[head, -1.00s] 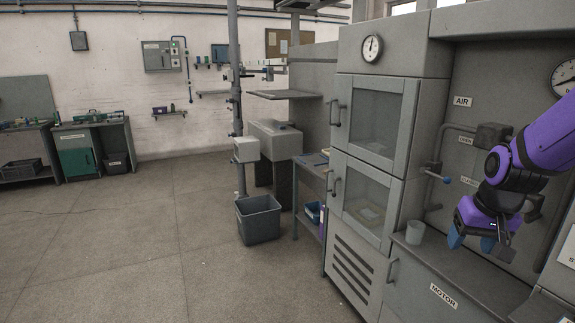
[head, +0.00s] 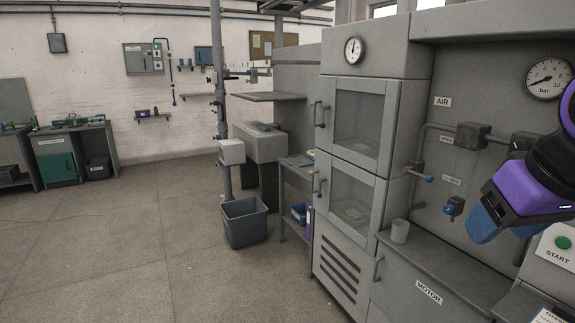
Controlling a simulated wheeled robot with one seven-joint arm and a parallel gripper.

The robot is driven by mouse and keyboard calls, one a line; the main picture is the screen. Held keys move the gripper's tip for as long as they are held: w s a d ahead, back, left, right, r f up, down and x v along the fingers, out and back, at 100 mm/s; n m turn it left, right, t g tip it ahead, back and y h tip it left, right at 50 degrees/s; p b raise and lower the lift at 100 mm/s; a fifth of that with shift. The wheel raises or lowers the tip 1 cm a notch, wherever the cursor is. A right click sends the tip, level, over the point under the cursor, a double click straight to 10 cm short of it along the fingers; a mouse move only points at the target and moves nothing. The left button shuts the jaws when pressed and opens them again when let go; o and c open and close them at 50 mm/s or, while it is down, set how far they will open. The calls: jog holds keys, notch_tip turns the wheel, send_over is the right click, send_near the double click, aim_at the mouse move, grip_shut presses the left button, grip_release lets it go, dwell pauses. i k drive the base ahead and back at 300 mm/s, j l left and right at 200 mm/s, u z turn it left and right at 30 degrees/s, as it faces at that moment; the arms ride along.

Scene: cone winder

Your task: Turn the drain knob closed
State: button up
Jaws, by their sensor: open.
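A small blue knob (head: 453,207) on a dark fitting sticks out from the grey panel in the head view. No label for the drain is readable, so I cannot tell for sure that it is the drain knob. A lever with a blue tip (head: 428,178) sits up and left of it, on the pipework below the AIR label (head: 442,101). My gripper (head: 482,219), purple with blue fingers, is open and shows just right of the knob. Its distance from the knob in depth is unclear. The gripper and arm hide part of the panel behind them.
A grey cup (head: 400,231) stands on the ledge (head: 440,259) below the panel. A pressure gauge (head: 549,78) is at upper right, a START button box (head: 557,248) at lower right. A cabinet with glass doors (head: 362,125) stands left. The floor at left is largely clear.

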aim_at(449, 208)
jog(key=l+z, duration=0.1)
jog(key=z, duration=0.65)
jog(key=i+j+u, duration=0.2)
jog(key=u, duration=0.15)
jog(key=i+j+u, duration=0.2)
jog(key=j+u, duration=0.2)
